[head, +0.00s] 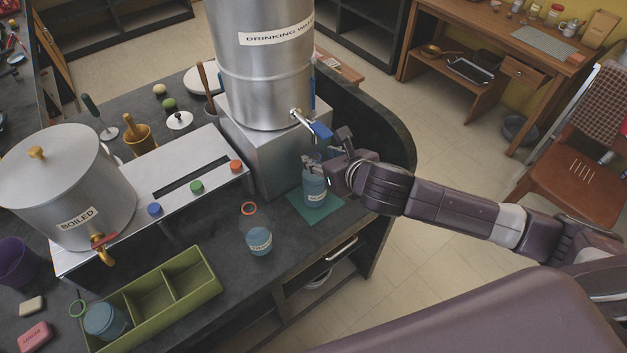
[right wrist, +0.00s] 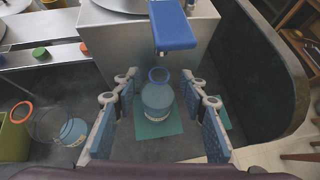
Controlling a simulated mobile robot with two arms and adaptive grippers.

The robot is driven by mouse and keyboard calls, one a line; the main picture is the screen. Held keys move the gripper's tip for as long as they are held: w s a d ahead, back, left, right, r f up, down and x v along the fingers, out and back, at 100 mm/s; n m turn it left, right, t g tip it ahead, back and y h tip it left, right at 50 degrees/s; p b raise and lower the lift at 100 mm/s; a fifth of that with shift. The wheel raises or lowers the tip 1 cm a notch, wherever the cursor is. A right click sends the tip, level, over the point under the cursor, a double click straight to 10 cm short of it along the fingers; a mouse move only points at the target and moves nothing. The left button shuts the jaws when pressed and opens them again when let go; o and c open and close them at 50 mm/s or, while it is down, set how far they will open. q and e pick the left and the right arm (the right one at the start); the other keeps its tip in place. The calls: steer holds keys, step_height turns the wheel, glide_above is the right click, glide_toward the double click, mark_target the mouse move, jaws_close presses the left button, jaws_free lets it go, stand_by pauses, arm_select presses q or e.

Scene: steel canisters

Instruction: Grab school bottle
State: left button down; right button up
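A blue bottle (head: 315,190) stands upright on a teal mat (head: 327,214) under the tap of the steel drinking water canister; it also shows in the right wrist view (right wrist: 157,98). A bottle with an orange ring (head: 259,240) and a white label stands on the dark counter. A third blue bottle (head: 105,320) with a green ring is in the near left compartment of the green tray. I cannot read which bottle is marked school. My right gripper (head: 318,166) is open, with its fingers on both sides of the mat bottle (right wrist: 158,84), apart from it. My left gripper is out of view.
The drinking water canister (head: 262,75) stands on a metal block, its blue tap handle (head: 320,131) just above the gripper. The boiled canister (head: 62,185) is at left. The green tray (head: 205,276) has empty compartments. A dark curved wall (right wrist: 262,75) rises at right.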

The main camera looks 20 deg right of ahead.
mark_target(316, 154)
steer(key=shift+p+x, duration=0.6)
steer(key=shift+x, duration=1.75)
jaws_close()
steer(key=shift+r, duration=0.15)
